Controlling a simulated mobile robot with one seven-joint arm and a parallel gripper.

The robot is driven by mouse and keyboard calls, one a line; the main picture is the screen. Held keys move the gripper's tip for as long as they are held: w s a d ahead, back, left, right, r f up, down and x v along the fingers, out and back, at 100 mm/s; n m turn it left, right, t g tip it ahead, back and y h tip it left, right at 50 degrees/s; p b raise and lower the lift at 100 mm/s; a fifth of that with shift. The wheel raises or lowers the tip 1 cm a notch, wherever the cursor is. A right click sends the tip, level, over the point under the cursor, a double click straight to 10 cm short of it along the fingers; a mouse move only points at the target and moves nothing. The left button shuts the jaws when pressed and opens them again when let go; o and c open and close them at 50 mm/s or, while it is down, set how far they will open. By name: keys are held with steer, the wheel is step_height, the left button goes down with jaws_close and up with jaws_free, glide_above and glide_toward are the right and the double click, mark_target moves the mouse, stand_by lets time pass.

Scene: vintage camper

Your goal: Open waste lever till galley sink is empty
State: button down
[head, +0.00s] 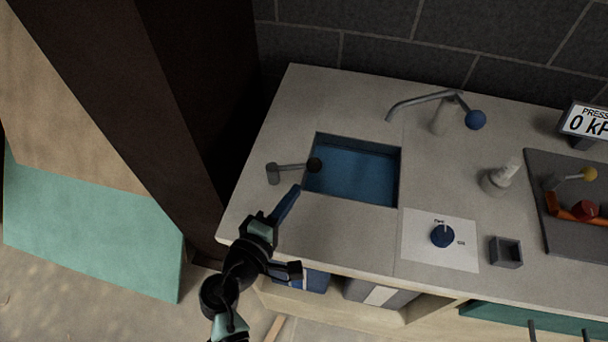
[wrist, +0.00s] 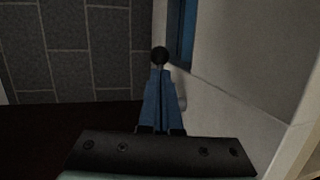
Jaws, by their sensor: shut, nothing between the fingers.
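The waste lever (head: 288,168) stands on the counter at the left edge of the galley sink. Its bar runs from a grey post to a black knob (head: 314,165) at the sink's left rim. The galley sink (head: 352,170) looks blue inside; I cannot tell how much water it holds. My gripper (head: 297,189) is shut and empty, its blue fingers just in front of the knob. In the wrist view the knob (wrist: 160,56) shows just beyond the fingertips (wrist: 159,72); I cannot tell whether they touch.
A tap (head: 425,102) with a blue knob stands behind the sink. A small grey box (head: 506,252) and a pressure display (head: 585,122) are further right. A dark brown post (head: 185,110) rises left of the counter.

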mark_target(311, 170)
steer(key=x, duration=0.5)
steer(key=shift+w+d+f, duration=0.1)
steer(key=shift+w+d, duration=0.05)
steer(key=shift+w, duration=0.15)
steer(key=shift+d+p, duration=0.1)
steer(key=shift+p, duration=0.2)
